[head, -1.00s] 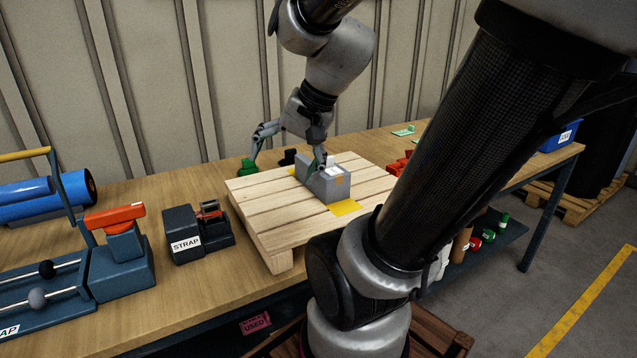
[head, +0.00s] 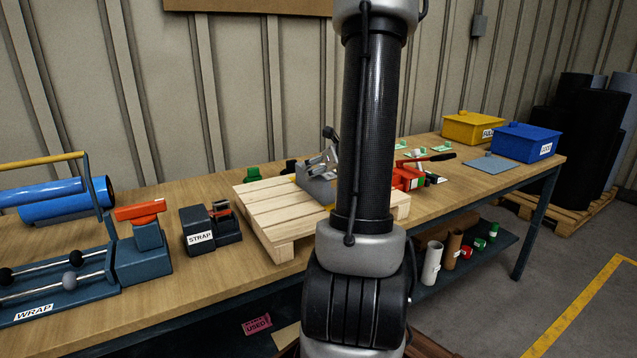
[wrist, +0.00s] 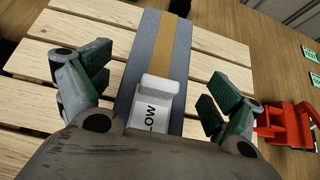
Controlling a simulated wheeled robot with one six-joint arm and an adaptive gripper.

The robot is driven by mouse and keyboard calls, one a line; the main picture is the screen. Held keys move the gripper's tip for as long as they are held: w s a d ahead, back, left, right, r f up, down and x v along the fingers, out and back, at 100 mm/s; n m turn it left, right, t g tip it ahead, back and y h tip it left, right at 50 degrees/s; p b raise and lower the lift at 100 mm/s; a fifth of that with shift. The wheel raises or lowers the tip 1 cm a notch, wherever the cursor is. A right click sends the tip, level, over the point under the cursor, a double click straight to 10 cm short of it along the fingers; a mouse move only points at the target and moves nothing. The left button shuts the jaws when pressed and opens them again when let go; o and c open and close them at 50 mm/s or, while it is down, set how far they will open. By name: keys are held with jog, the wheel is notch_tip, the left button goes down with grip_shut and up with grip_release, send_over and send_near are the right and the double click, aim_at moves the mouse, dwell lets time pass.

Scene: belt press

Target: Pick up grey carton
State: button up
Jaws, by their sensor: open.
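The grey carton (head: 316,190) sits on the wooden pallet (head: 272,207) on the bench, its right part hidden behind my arm in the head view. In the wrist view the carton (wrist: 133,68) has a brown tape strip and a white label piece reading "LOW" on its top. My gripper (wrist: 155,82) is open, with one green-padded finger on each side of the carton and visible gaps between pads and carton. In the head view my gripper (head: 325,160) is at the carton, mostly hidden by my arm.
A strap tool (head: 210,228) and a wrap machine (head: 140,250) stand left of the pallet. A red tool (head: 408,175) with a black handle stands close to its right. Yellow (head: 473,127) and blue (head: 526,142) bins stand at the bench's far right.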

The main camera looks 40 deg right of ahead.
jog(key=x, duration=0.4)
jog(key=shift+a+f, duration=0.1)
jog(key=c, duration=1.5)
jog(key=shift+r, duration=0.45)
jog(key=c, duration=0.4)
notch_tip(320, 180, up, 9)
jog(key=shift+r, duration=0.15)
